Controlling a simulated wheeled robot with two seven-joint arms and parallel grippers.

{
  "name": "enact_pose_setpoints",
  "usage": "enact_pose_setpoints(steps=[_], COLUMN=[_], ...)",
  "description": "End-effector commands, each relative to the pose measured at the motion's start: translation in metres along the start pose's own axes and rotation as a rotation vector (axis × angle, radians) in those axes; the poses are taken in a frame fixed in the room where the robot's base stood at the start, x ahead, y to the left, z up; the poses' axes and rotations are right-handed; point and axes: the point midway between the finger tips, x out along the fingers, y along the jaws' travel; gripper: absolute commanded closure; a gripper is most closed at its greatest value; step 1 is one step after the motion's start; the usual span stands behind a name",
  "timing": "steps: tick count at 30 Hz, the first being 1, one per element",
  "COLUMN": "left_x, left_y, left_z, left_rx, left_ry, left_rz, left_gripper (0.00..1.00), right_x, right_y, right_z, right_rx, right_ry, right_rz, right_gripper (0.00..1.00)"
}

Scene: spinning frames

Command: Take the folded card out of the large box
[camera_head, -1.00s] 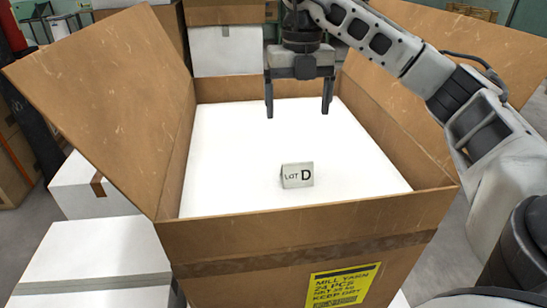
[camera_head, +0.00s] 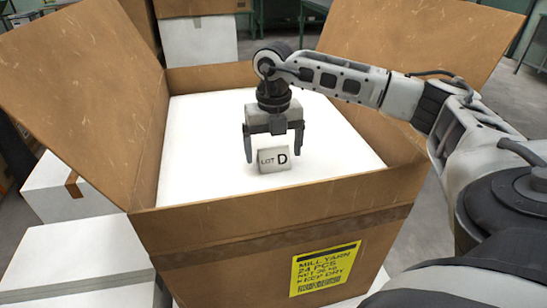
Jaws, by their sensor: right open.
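The folded card (camera_head: 275,160), marked "LOT D", stands upright on the white surface inside the large cardboard box (camera_head: 290,208). My right gripper (camera_head: 273,155) points down into the box with its two fingers spread. The fingers appear on either side of the card, close to its upper part, and the gripper's body is just above and behind it. Whether the fingers are level with the card in depth, I cannot tell. No contact shows. My left gripper is out of view.
The box flaps stand open: a tall one at left (camera_head: 80,95) and one at right (camera_head: 425,45) behind my arm. White boxes (camera_head: 75,260) stand at the left. A yellow label (camera_head: 325,268) is on the box front. The white surface around the card is clear.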

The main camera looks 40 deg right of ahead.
Motion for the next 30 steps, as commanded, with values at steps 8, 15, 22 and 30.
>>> enact_pose_setpoints(steps=[8, 15, 22, 30], left_x=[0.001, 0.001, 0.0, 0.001], left_y=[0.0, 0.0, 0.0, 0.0], left_z=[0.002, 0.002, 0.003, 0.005], left_rx=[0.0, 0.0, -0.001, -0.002], left_ry=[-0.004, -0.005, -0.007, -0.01], left_rz=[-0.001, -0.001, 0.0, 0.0], left_gripper=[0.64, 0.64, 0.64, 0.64], right_x=[0.012, 0.012, 0.012, 0.003], right_y=[0.0, 0.0, 0.0, 0.001], right_z=[0.0, 0.0, 0.0, 0.001], right_rx=[0.0, 0.0, 0.0, -0.001], right_ry=[-0.001, 0.0, -0.001, -0.003], right_rz=[0.0, 0.0, 0.0, 0.003], right_gripper=[0.11, 0.53, 0.58, 0.58])
